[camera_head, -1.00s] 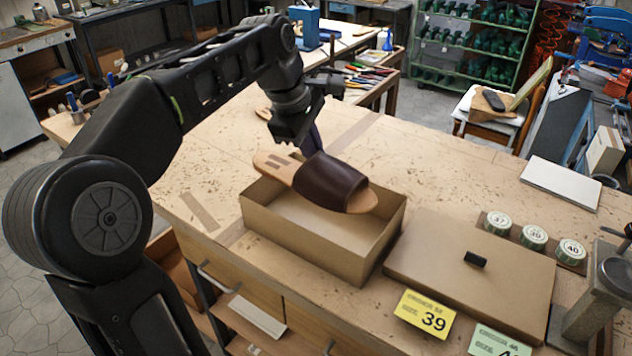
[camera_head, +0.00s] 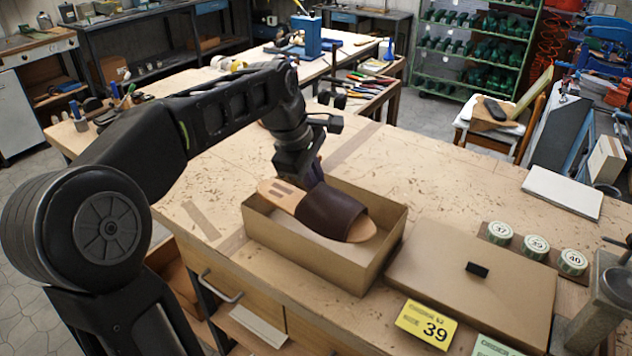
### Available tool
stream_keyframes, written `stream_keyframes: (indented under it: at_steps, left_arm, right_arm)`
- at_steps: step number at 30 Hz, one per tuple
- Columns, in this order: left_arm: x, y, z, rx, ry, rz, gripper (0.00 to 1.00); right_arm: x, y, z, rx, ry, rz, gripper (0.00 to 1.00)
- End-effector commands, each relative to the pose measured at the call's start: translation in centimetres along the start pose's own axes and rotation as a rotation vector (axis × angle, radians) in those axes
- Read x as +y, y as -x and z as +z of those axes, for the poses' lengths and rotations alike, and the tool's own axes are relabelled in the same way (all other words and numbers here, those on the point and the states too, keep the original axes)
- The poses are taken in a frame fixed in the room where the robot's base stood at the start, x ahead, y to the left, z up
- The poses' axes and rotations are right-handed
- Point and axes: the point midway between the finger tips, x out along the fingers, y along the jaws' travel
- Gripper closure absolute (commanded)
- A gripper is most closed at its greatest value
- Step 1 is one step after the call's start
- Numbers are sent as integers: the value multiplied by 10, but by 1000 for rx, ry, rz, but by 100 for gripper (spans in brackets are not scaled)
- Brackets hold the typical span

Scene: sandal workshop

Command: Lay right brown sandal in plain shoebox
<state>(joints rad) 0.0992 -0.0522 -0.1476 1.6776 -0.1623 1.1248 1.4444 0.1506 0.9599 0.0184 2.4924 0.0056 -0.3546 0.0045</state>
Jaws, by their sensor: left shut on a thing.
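The brown sandal (camera_head: 333,214) has a dark brown strap and a tan sole. It is over the open plain shoebox (camera_head: 300,262), its toe toward the lower right and its heel at the box's far left rim. My left gripper (camera_head: 305,180) comes down from above at the sandal's far side and is shut on it. The fingertips are partly hidden behind the strap. I cannot tell whether the sole touches the box floor. My right gripper is not in view.
A closed-looking cardboard lid (camera_head: 470,285) with a small black handle lies right of the box. A yellow size 39 card (camera_head: 426,324) is at the table's front edge. Round size tins (camera_head: 536,246) stand behind the lid. The table behind the box is clear.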

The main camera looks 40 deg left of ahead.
Motion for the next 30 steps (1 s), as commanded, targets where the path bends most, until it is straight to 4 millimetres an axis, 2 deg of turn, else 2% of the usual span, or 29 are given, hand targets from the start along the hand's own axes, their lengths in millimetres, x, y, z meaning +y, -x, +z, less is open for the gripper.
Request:
stream_keyframes:
  at_steps: [16,17,24,30]
  left_arm:
    - [-3,-11,-1,0,0,1,100]
    - [-4,-11,-2,0,0,-1,91]
    - [-4,-11,-1,0,0,0,72]
    - [-4,-11,-1,0,0,0,70]
  right_arm:
    - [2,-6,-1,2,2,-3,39]
    - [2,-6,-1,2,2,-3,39]
    - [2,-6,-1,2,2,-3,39]
    - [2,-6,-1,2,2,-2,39]
